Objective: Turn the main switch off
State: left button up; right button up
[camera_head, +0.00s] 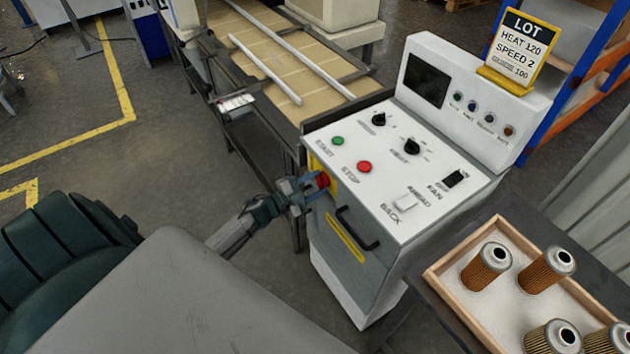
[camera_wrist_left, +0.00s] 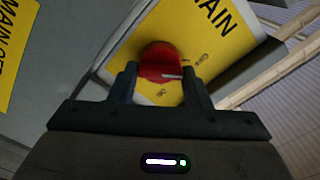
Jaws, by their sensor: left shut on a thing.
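The main switch is a red rotary knob (camera_head: 322,180) on a yellow plate on the side of the white control cabinet (camera_head: 350,272). In the left wrist view the red knob (camera_wrist_left: 160,62) sits between the two fingers, in front of the yellow plate (camera_wrist_left: 205,35) marked MAIN. My left gripper (camera_head: 308,186) is shut on the knob, with a finger on each side; it also shows in the left wrist view (camera_wrist_left: 160,88). A pale line on the knob lies roughly level in that view. The small position marks beside it are too blurred to read. My right gripper is not in view.
The panel top has a green START button (camera_head: 338,141), a red STOP button (camera_head: 364,167), dials and rockers. A black handle (camera_head: 358,232) juts below the knob. A wooden tray (camera_head: 462,312) of filter cartridges stands at right. A conveyor (camera_head: 285,60) lies behind.

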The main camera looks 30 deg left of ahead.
pick_arm(q)
jog(key=shift+n, duration=0.6)
jog(key=shift+p, duration=0.3)
jog(key=o, duration=0.9)
jog(key=shift+o, duration=0.2)
jog(key=b+v, duration=0.3)
jog(key=v, duration=0.7)
jog(key=shift+s+a+b, duration=0.15)
jog(key=shift+s+b, duration=0.2)
jog(key=shift+s, duration=0.05)
jog(key=shift+f, duration=0.1)
